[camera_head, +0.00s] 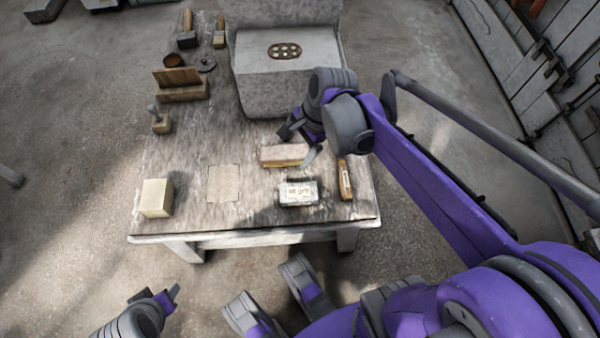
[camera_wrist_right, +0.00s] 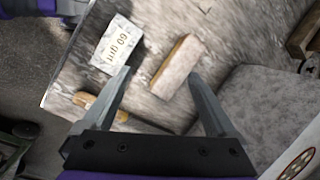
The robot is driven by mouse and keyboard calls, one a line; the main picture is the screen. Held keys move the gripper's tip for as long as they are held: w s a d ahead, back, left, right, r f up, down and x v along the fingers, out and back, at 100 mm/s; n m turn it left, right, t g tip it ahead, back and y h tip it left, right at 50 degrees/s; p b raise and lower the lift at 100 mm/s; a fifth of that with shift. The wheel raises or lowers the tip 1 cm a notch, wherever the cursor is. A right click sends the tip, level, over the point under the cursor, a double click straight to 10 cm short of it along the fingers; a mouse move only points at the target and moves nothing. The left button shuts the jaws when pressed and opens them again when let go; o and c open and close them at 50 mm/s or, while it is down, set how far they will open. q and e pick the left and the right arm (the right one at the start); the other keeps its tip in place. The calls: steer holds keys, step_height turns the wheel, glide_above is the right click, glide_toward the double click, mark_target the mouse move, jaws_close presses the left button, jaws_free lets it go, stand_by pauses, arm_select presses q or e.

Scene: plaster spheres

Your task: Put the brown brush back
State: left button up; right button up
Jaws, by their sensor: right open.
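I cannot tell for sure which piece is the brown brush. A wooden-edged block with a pale pinkish top (camera_head: 283,155) lies on the worktable (camera_head: 200,215) and also shows in the right wrist view (camera_wrist_right: 176,70). My right gripper (camera_head: 300,146) is open above this block. In the wrist view, its fingers (camera_wrist_right: 160,78) stand either side of the block's near part, with nothing visibly gripped. A brown-handled tool (camera_head: 345,180) lies right of the block, its working end partly hidden by my arm. My left gripper (camera_head: 158,298) is low at the left, off the table; its opening is unclear.
A white "60 grit" block (camera_head: 298,193) lies close in front. A pale cube (camera_head: 156,197) and a flat tan sheet (camera_head: 223,183) lie left. A large grey block (camera_head: 285,75) stands behind.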

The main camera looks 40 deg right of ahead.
steer(key=s+a+n, duration=0.1)
steer(key=s+n, duration=0.1)
steer(key=s+a+f+n+h, duration=0.1)
steer(key=s+a+n, duration=0.1)
steer(key=n, duration=0.1)
steer(key=s+a+n, duration=0.1)
steer(key=s+n, duration=0.1)
steer(key=n, duration=0.1)
steer(key=shift+a+f+t, duration=0.15)
steer(key=shift+f+t, duration=0.15)
steer(key=shift+f, duration=0.05)
steer(key=shift+s+a+f+n+t+h, duration=0.35)
steer(key=shift+s+n, duration=0.45)
steer(key=shift+n, duration=0.85)
steer(key=shift+s+a+f+n+t+h, duration=0.1)
steer(key=shift+s+a+f+n, duration=0.55)
steer(key=shift+n, duration=1.05)
steer(key=shift+s+a+f+n+t+h, duration=0.1)
steer(key=shift+s+f+n+t+h, duration=0.15)
steer(key=shift+s+n, duration=1.05)
steer(key=shift+w+n, duration=0.35)
steer(key=shift+c, duration=0.2)
